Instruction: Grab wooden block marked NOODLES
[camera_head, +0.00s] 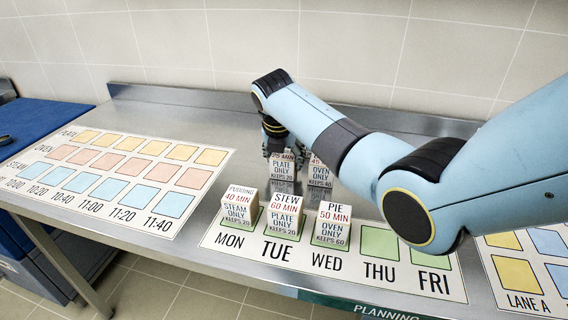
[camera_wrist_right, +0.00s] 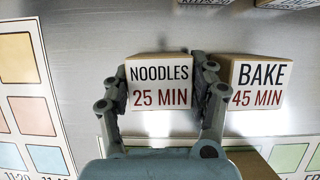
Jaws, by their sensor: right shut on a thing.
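The wooden block marked NOODLES 25 MIN (camera_wrist_right: 160,84) is between the fingers of my right gripper (camera_wrist_right: 163,92) in the wrist view. The fingers press on its left and right sides. In the head view the same block (camera_head: 283,168) stands behind the row of day cards, its top partly hidden by my right gripper (camera_head: 279,146). I cannot tell whether it touches the counter or is slightly lifted. My left gripper is not in view.
The BAKE 45 MIN block (camera_wrist_right: 256,84) stands close on the right of NOODLES. The PUDDING (camera_head: 239,206), STEW (camera_head: 285,214) and PIE (camera_head: 332,224) blocks stand in front on the day card (camera_head: 225,240). A time chart (camera_head: 150,148) lies left.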

